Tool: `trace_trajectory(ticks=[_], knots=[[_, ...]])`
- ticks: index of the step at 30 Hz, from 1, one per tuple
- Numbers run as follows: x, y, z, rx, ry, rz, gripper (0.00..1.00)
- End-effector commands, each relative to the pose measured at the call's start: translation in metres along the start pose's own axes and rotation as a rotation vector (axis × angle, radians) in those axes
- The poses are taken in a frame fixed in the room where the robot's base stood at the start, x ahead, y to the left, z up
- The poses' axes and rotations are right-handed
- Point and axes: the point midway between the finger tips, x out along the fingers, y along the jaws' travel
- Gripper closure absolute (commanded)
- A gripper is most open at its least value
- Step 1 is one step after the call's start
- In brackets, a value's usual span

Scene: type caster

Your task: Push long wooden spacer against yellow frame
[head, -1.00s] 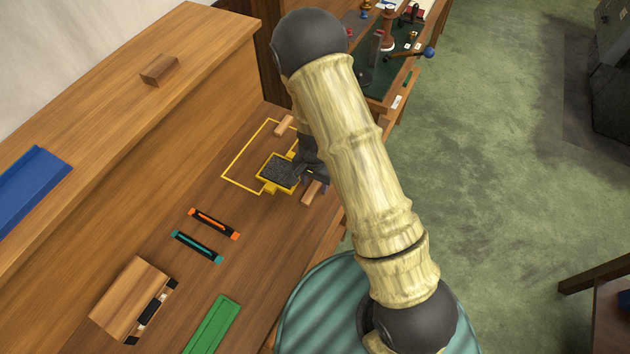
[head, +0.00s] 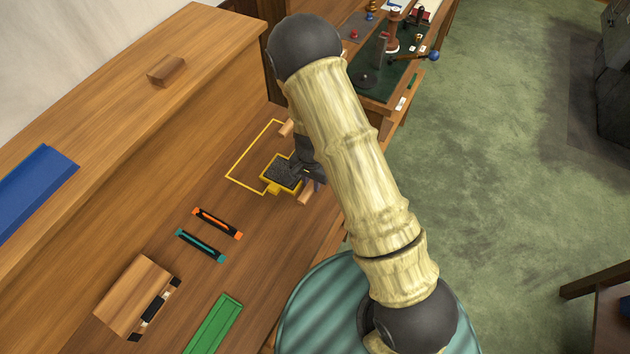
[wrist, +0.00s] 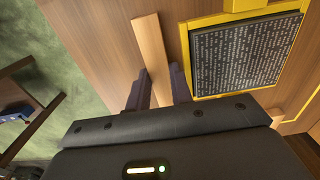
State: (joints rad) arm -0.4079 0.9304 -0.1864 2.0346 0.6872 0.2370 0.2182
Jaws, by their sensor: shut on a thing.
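The long wooden spacer (wrist: 151,45) is a pale bar between my gripper's two fingers in the wrist view. My gripper (wrist: 160,88) is shut on it. The yellow frame (wrist: 222,17) holds a dark block of type (wrist: 245,52) and lies just right of the spacer. A narrow strip of bench shows between spacer and frame, roughly parallel to both. In the head view the spacer (head: 306,194) shows at the lower right of the yellow frame (head: 273,189). My gripper (head: 308,175) partly hides both there.
A yellow outline (head: 246,150) surrounds the frame's left side on the bench. Another wooden piece (head: 286,128) lies beyond the frame. Orange (head: 217,223) and teal (head: 201,246) strips, a wooden box (head: 137,293) and a green tray (head: 214,325) lie nearer. The bench between is clear.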

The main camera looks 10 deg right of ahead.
Motion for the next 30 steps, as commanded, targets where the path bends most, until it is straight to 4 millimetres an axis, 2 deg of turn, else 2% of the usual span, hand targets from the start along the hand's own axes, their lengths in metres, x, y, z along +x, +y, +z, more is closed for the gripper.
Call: trace_trajectory(ticks=[6,16,17,20,30], knots=[[-0.001,-0.010,0.000,0.009,0.001,0.000,1.00],[0.000,-0.013,0.000,0.009,0.001,-0.001,1.00],[0.000,-0.013,0.000,0.009,0.001,-0.001,0.72],[0.000,-0.014,0.002,0.005,0.002,-0.002,0.53],[0.000,-0.015,0.002,0.003,0.000,-0.001,0.53]])
